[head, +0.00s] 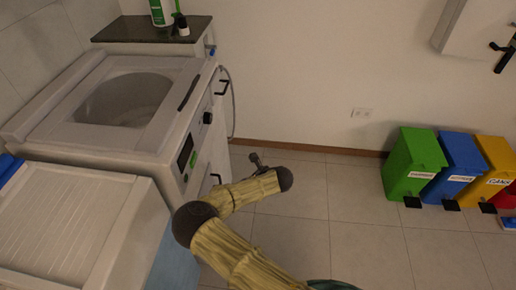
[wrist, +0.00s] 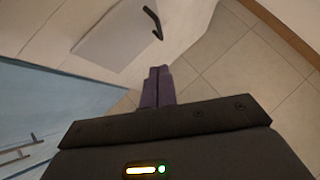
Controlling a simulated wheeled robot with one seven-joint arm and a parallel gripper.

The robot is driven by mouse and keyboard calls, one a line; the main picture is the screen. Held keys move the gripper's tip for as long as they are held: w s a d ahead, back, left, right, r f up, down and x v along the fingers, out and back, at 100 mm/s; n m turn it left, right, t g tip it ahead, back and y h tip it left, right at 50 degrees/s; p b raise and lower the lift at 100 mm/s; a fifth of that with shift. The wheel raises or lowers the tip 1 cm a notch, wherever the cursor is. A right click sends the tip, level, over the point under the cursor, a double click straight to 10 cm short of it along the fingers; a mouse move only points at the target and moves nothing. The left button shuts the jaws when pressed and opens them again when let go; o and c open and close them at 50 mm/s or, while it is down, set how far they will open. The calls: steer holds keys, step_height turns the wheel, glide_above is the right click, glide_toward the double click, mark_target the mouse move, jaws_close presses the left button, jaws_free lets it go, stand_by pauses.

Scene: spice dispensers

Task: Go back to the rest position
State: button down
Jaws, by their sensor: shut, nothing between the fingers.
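My arm, in a tan sleeve, reaches up from the bottom middle of the head view. My gripper (head: 258,160) is at its far end, small in the head view, over the tiled floor beside the white washing machine. In the wrist view my gripper (wrist: 158,75) shows two purple fingers shut together with nothing between them. No spice dispenser is in either view.
The washing machine (head: 185,115) stands close to my arm on the left. A black handle (wrist: 153,22) is just ahead of the fingers. Green (head: 413,165), blue (head: 460,165) and yellow (head: 495,160) bins stand at the right. The floor (head: 340,215) between is clear.

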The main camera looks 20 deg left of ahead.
steer(key=w+d+r+m+t+h, duration=0.1)
steer(key=w+d+r+m+t, duration=0.2)
steer(key=w+d+m, duration=0.3)
steer(key=w+d+r+m+t+h, duration=0.2)
steer(key=w+d+r+m, duration=0.15)
steer(key=d+m, duration=0.4)
steer(key=s+d+r+m+h, duration=0.2)
steer(key=d+r+m, duration=0.1)
steer(key=d+m, duration=0.4)
steer(key=s+d+r+m+g+h, duration=0.1)
steer(key=s+d+r+m+h, duration=0.15)
steer(key=d+m, duration=0.45)
steer(key=s+d+r+m+h, duration=0.1)
steer(key=s+d+r+m, duration=0.1)
steer(key=d+r+m, duration=0.35)
steer(key=s+d+r+m+g, duration=0.2)
steer(key=s+r+m, duration=0.2)
steer(key=s+m, duration=0.5)
steer(key=s+d+r+m+g, duration=0.2)
steer(key=s+r+m+g, duration=0.15)
steer(key=s+m, duration=0.55)
step_height(320, 180, up, 17)
steer(key=s+n+p, duration=0.1)
steer(key=p, duration=1.6)
steer(key=shift+t, duration=0.45)
